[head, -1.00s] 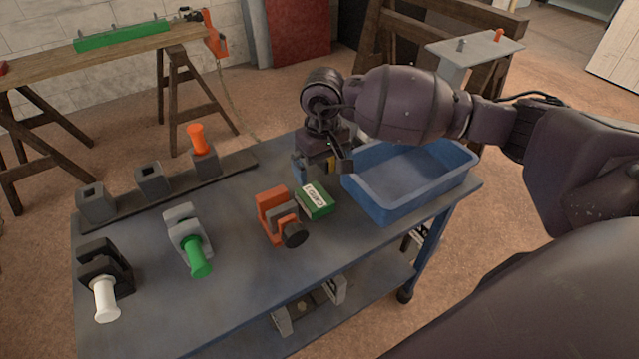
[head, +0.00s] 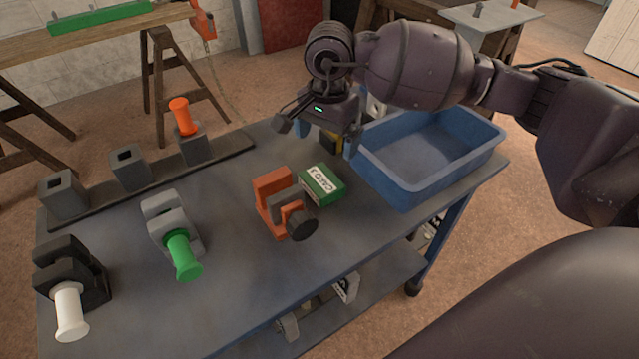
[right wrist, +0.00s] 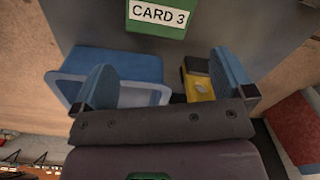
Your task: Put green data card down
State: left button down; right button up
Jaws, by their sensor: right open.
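The green data card (head: 321,186) lies flat on the blue-grey bench, its white label up, just right of the orange clamp. In the right wrist view the card (right wrist: 157,22) shows at the top edge, labelled "CARD 3". My right gripper (head: 318,136) is above the bench, behind the card in the head view and apart from it. Its blue-padded fingers (right wrist: 163,82) are spread wide with nothing held between them. My left gripper is not in view.
A blue tray (head: 480,158) stands right of the card. A yellow-and-black item (right wrist: 199,84) is near my right gripper. The orange clamp (head: 267,205), a grey holder with a green handle (head: 182,257), and a black one with a white handle (head: 69,310) stand leftward. Sockets (head: 128,170) line the back.

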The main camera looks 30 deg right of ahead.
jog(key=m, duration=0.4)
send_over(326, 178)
notch_tip(326, 178, down, 5)
jog(key=shift+f+b, duration=0.15)
jog(key=shift+b, duration=0.3)
jog(key=shift+f, duration=0.7)
notch_tip(326, 178, down, 4)
jog(key=shift+r+b, duration=0.25)
jog(key=shift+b, duration=0.3)
jog(key=shift+w+f, duration=0.1)
jog(key=shift+f, duration=0.2)
jog(key=shift+r, duration=0.1)
jog(key=shift+c, duration=0.2)
jog(key=c, duration=0.6)
